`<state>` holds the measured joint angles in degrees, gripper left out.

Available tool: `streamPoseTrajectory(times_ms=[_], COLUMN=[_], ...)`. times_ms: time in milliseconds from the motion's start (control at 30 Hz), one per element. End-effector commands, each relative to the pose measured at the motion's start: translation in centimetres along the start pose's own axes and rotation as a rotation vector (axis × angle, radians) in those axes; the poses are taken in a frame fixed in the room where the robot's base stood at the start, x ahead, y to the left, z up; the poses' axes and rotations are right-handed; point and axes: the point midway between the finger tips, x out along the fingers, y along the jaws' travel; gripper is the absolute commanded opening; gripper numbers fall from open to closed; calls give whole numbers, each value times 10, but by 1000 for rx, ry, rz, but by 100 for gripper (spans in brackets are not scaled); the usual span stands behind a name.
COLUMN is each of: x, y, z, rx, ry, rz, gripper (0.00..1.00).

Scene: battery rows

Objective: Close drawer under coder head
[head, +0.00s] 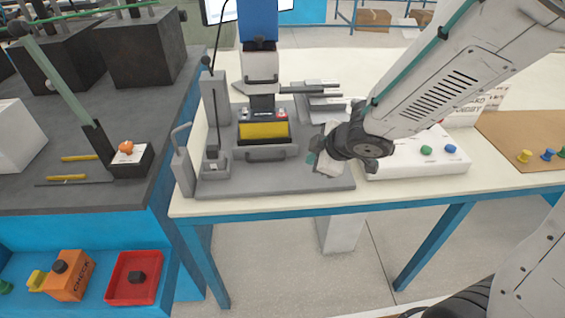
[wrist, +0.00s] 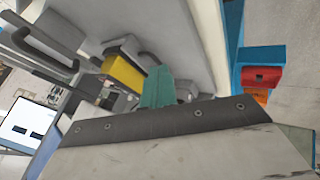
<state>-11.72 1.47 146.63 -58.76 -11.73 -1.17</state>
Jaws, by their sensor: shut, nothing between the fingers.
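The coder head (head: 262,75) hangs on a blue column over a grey base plate. Under it is the grey drawer (head: 267,153), with a bar handle on its front. The drawer sticks out toward me and holds a yellow and black battery (head: 263,131). In the wrist view the battery's yellow face (wrist: 124,72) shows beside my finger; the drawer is partly hidden there. My gripper (head: 316,159) is shut and empty, to the right of the drawer front and apart from the handle. Its teal fingertips show in the wrist view (wrist: 157,88).
A grey lever stand (head: 215,125) is left of the drawer. A white panel (head: 425,155) with green and blue buttons lies right, behind my arm. The dark bench (head: 60,200) with blocks stands left. The base plate's front strip (head: 270,184) is clear.

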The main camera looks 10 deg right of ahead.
Motion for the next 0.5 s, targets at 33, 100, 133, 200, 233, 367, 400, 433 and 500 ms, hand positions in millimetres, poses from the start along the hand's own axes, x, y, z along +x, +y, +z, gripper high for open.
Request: streamPoseTrajectory(times_ms=[33, 100, 133, 200, 233, 367, 400, 433, 500], x=[8, 14, 16, 20, 22, 36, 42, 47, 59], y=[-10, -19, -21, -24, -25, -26, -27, -27, -27], z=[-5, -12, -14, -17, -17, -18, -18, -18, -20], rx=[-29, -59, -66, -76, -77, -75, -75, -74, -74], ry=[31, 66, 77, 89, 92, 91, 89, 88, 90], rz=[-31, -58, -65, -75, -77, -77, -77, -77, -76], gripper=[0, 0, 0, 0, 0, 0, 0, 0, 0])
